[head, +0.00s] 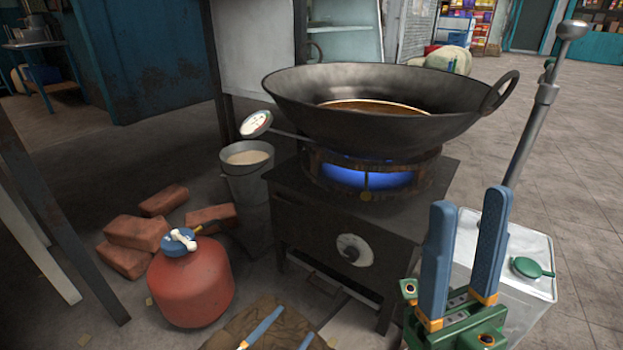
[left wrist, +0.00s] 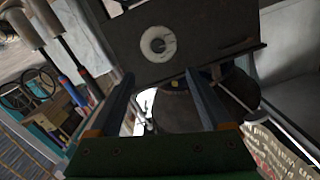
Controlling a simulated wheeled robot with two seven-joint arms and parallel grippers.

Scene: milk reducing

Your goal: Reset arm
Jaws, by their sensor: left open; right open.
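My left gripper (head: 297,320) is at the bottom edge of the head view. Only its two blue finger ends show there, apart from each other. In the left wrist view (left wrist: 158,82) its fingers are spread with nothing held between them, facing the dark stove front with its round knob (left wrist: 158,44). My right gripper (head: 470,200) stands upright at the lower right of the head view. Its blue fingers are open and empty, in front of a pale container (head: 535,250) with a green cap.
A large wok (head: 375,120) with brown liquid sits over a blue flame on the stove (head: 310,220). A bucket (head: 247,185), several bricks (head: 135,232) and a red gas cylinder (head: 193,285) stand left. Floor is open at far right.

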